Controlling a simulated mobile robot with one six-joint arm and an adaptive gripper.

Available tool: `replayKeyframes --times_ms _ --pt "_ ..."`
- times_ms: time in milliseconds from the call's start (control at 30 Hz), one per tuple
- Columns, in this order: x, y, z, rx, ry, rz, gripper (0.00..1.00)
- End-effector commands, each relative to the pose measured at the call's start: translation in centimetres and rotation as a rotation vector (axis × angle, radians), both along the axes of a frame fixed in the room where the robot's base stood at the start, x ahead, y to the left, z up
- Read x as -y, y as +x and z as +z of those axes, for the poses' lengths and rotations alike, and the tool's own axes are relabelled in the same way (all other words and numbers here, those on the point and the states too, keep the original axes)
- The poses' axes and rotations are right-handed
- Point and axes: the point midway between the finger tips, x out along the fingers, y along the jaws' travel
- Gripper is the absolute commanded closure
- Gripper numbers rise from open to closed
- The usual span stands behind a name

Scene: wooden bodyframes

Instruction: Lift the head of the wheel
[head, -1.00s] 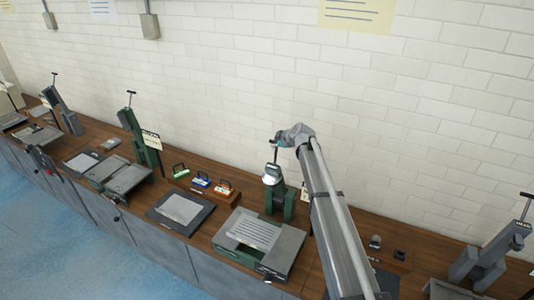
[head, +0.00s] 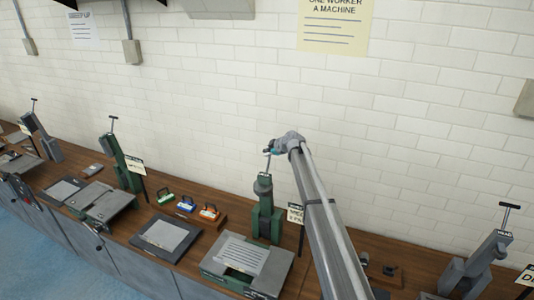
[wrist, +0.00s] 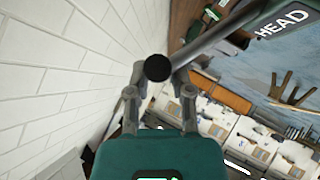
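A T-shaped handle tops the post, mostly covered by my gripper (head: 270,150). In the wrist view the green head (wrist: 285,22) is labelled "HEAD", and a grey rod (wrist: 222,36) runs from it toward my fingers. The round black end (wrist: 157,68) of the handle lies between my gripper's two fingers (wrist: 160,76). Whether the fingers press on it cannot be told.
A green box with a grey top (head: 247,265) stands in front of the machine. Small coloured blocks (head: 186,205) and a dark plate (head: 166,236) lie to its left. A grey machine (head: 480,262) stands at right. The brick wall (head: 400,110) is close behind my gripper.

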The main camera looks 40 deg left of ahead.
Motion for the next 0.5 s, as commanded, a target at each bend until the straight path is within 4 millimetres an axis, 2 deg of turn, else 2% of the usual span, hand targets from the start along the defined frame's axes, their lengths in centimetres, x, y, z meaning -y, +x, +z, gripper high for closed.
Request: replayKeyframes --times_ms 33,133,500 --pt "0.41 1.1 -0.07 0.013 -0.004 -0.011 0.62" --pt "0.43 1.06 -0.08 0.013 -0.005 -0.011 0.45" --pt "0.31 0.79 -0.07 0.007 -0.001 -0.008 0.45"
